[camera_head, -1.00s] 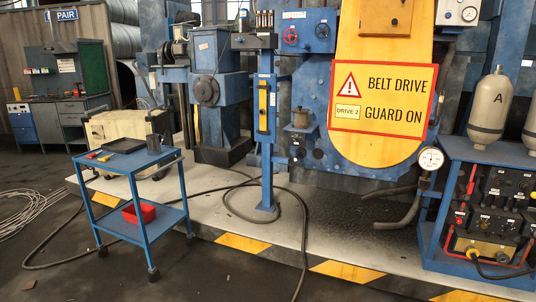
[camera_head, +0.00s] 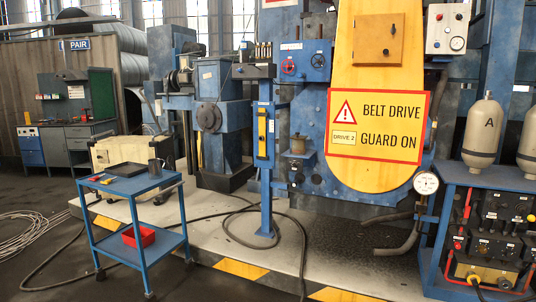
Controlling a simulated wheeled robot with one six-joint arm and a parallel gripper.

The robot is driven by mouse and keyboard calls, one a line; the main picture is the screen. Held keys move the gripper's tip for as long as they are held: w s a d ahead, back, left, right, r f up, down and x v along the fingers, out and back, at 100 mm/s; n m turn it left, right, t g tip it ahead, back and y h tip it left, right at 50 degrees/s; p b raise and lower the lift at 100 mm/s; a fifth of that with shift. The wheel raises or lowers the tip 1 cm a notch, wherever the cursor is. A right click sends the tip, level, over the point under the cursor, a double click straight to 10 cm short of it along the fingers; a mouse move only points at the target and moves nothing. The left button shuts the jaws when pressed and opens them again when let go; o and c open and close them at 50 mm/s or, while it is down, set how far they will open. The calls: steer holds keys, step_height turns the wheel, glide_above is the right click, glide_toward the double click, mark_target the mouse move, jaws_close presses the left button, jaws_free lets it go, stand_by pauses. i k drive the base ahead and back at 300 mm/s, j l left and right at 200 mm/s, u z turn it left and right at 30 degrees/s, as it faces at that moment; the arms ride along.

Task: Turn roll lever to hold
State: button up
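A blue post (camera_head: 266,190) stands on the platform in the middle of the view. It carries a yellow plate (camera_head: 262,131) at mid height and a head with several small upright levers (camera_head: 263,51) on top. The lettering there is too small to read, so I cannot tell which lever is the roll lever or how it is set. My gripper is not in view.
A blue cart (camera_head: 133,186) with a red bin (camera_head: 138,237) stands at front left. A yellow belt guard (camera_head: 385,178) is right of the post. A gauge panel bench (camera_head: 490,175) with gas bottles is at far right. Hoses (camera_head: 300,235) lie on the platform.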

mark_target(504, 205)
steer(key=z, duration=1.35)
